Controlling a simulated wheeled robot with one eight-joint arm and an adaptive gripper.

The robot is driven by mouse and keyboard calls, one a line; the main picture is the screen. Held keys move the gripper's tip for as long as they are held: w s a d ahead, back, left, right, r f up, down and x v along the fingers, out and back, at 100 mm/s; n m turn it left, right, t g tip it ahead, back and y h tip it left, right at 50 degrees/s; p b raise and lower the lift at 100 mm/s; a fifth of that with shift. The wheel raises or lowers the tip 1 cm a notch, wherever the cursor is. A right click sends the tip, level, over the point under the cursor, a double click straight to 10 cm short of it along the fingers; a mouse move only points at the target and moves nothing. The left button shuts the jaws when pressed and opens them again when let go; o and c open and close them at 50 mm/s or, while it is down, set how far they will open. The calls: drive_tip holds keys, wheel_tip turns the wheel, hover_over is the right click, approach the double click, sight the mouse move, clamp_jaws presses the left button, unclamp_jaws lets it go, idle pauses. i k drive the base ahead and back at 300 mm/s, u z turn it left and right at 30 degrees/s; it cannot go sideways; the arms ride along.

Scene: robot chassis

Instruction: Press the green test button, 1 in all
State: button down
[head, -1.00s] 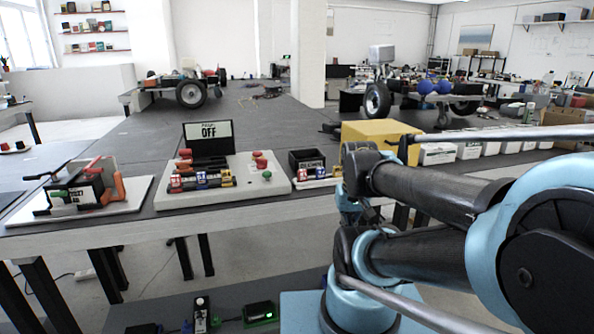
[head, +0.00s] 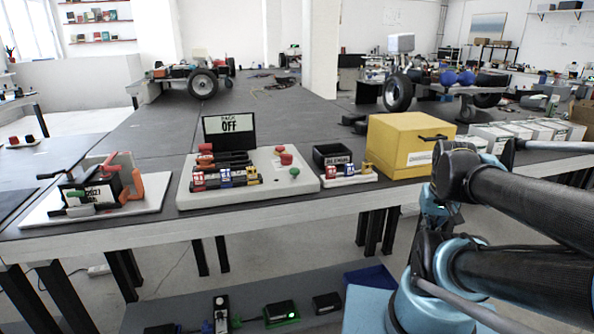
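A round green button (head: 294,173) sits at the front right of a white sloped panel (head: 276,188) on the table. Red buttons (head: 286,158) stand behind it on the same panel. Nothing touches the green button. My arm shows at the right, well apart from the panel, and my gripper is out of the frame.
A tray with a black-and-red clamped device (head: 100,190) stands left of the panel. A black bin (head: 332,156) and a yellow box (head: 402,148) stand to its right.

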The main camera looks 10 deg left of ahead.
sight(295, 172)
drive_tip(key=u, duration=0.05)
drive_tip(key=k, duration=0.75)
drive_tip(key=u, duration=1.15)
drive_tip(key=k, duration=0.4)
drive_tip(key=z, duration=0.25)
